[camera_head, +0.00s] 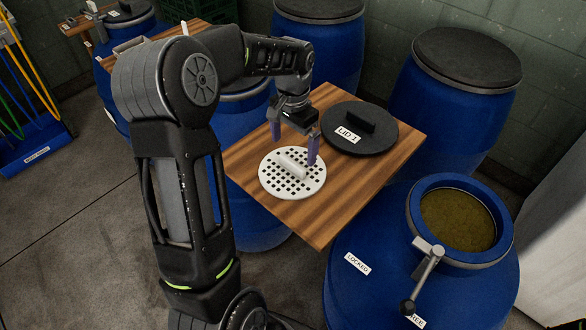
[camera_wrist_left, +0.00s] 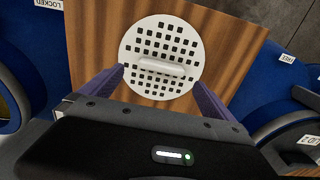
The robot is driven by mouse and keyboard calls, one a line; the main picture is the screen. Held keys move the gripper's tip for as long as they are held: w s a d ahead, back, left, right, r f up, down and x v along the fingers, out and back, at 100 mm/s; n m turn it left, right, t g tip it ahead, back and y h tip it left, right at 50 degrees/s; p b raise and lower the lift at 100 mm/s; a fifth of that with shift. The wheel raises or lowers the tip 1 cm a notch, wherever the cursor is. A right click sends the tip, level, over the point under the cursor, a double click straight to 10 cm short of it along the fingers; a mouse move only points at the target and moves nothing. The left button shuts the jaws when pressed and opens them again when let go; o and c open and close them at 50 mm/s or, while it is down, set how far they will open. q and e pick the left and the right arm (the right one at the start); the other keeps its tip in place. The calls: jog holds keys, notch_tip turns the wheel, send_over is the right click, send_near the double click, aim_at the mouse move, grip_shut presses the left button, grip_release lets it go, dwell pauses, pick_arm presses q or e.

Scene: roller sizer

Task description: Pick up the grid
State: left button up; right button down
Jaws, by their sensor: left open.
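The grid (camera_head: 306,187) is a round white disc with square holes and a raised white bar handle (camera_head: 290,161) across its middle. It lies flat on a wooden board (camera_head: 350,207). My left gripper (camera_head: 293,147) is open above the grid, its two purple fingers apart near the handle. In the left wrist view the grid (camera_wrist_left: 160,86) lies between and beyond the open fingertips (camera_wrist_left: 160,82), with the handle running across the gap. Nothing is held. My right gripper is not in view.
A black lid (camera_head: 376,142) labelled "LID 1" lies on the same board behind the grid. An open blue barrel (camera_head: 355,295) with brownish contents and a lever handle (camera_head: 428,262) stands at right front. Several closed blue barrels (camera_head: 440,115) stand behind.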

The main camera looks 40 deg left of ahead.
aim_at(291, 162)
pick_arm(q)
jog(key=shift+f, duration=0.5)
jog(key=shift+s+f, duration=0.1)
jog(key=shift+f, duration=0.2)
jog(key=f, duration=0.1)
jog(key=f+p, duration=0.1)
jog(key=f, duration=0.1)
jog(key=shift+s+a+f+p, duration=0.15)
jog(key=shift+a+f+p, duration=0.05)
jog(key=shift+f+p, duration=0.1)
jog(key=shift+f, duration=0.5)
jog(key=shift+c, duration=0.3)
jog(key=c, duration=1.4)
jog(key=shift+r, duration=0.15)
jog(key=shift+c, duration=0.2)
